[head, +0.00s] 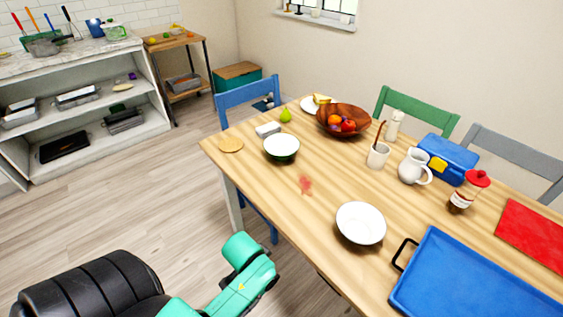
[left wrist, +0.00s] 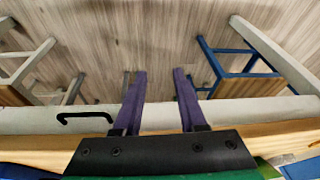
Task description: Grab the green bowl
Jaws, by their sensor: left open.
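The green bowl (head: 282,154) stands upright on the wooden table in the head view, near the table's left end. Its inside is white and its outer wall is dark green. My left gripper (left wrist: 158,76) shows in the left wrist view, with two purple fingers apart and nothing between them. That view holds the table's edge and the floor, with no bowl visible. In the head view a teal and black arm of mine is at the bottom left, low beside the table; its fingers are hidden. My right gripper is in neither view.
On the table (head: 325,180), a white bowl (head: 361,223) and a blue tray (head: 470,285) lie nearer me. Chairs stand around the table.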

